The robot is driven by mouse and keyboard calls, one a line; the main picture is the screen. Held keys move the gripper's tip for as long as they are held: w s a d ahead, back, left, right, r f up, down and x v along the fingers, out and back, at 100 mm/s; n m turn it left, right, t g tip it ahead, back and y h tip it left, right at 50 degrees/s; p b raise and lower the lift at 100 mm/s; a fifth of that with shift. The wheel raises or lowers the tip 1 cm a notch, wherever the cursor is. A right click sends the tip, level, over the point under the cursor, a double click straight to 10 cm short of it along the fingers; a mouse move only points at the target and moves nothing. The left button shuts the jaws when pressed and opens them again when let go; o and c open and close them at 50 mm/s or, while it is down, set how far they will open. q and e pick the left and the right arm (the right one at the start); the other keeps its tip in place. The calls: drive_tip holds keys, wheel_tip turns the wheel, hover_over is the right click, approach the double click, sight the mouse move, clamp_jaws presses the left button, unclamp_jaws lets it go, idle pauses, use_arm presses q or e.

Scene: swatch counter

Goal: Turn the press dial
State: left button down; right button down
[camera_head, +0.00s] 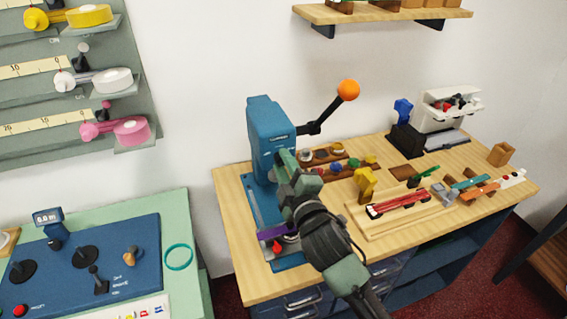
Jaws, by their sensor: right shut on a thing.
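The blue press (268,125) stands at the left end of the wooden workbench. Its black lever (315,125) rises to the right and ends in an orange ball (348,90). My right gripper (286,163) is at the lower front of the press head, its arm coming up from the bottom right. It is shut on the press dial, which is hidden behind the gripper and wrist. A purple piece (271,232) and a red tip (277,248) show on the press base, beside my wrist. My left gripper is not in view.
The workbench (236,258) carries wooden racks of small stamps, a yellow tool (364,183), a tray with a red piece (398,205) and a white machine (445,112). A green counter with a blue panel (130,245) stands left. Tape holders hang on the wall above.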

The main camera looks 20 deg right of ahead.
drive_tip(key=shift+m, duration=0.7)
drive_tip(key=shift+f, duration=0.1)
drive_tip(key=c, duration=1.1)
unclamp_jaws()
drive_tip(key=s+b, duration=0.1)
drive_tip(key=s, duration=0.7)
drive_tip(key=shift+d+b, duration=0.2)
drive_tip(key=shift+b, duration=0.2)
